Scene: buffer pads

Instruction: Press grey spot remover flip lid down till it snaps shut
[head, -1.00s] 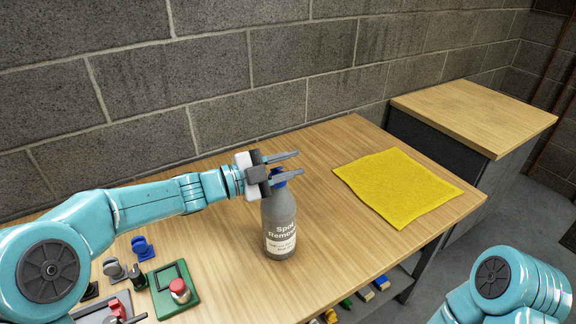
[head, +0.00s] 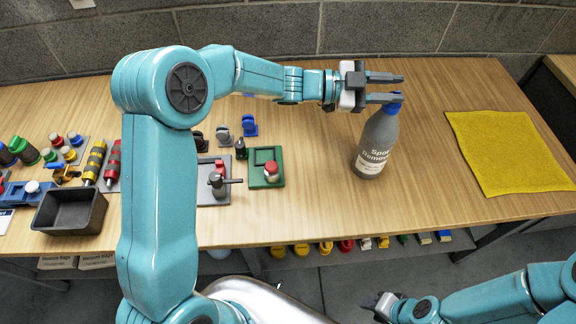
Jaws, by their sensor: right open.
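The grey spot remover bottle (head: 376,145) stands upright on the wooden workbench, its label facing me. Its blue flip lid (head: 394,106) is at the top; I cannot tell whether the lid is up or down. My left gripper (head: 402,88) is level at the lid's height, with its two fingers apart and pointing right. The nearer finger overlaps the lid's top in the picture and partly hides it; I cannot tell if they touch. My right gripper (head: 372,303) is low in the picture, in front of the bench, open and away from the bottle.
A yellow cloth (head: 515,150) lies right of the bottle. Left of it are a green base with a red knob (head: 265,168), a grey plate (head: 212,190), small clips and a dark tray (head: 70,211). Bare wood surrounds the bottle. A brick wall stands behind.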

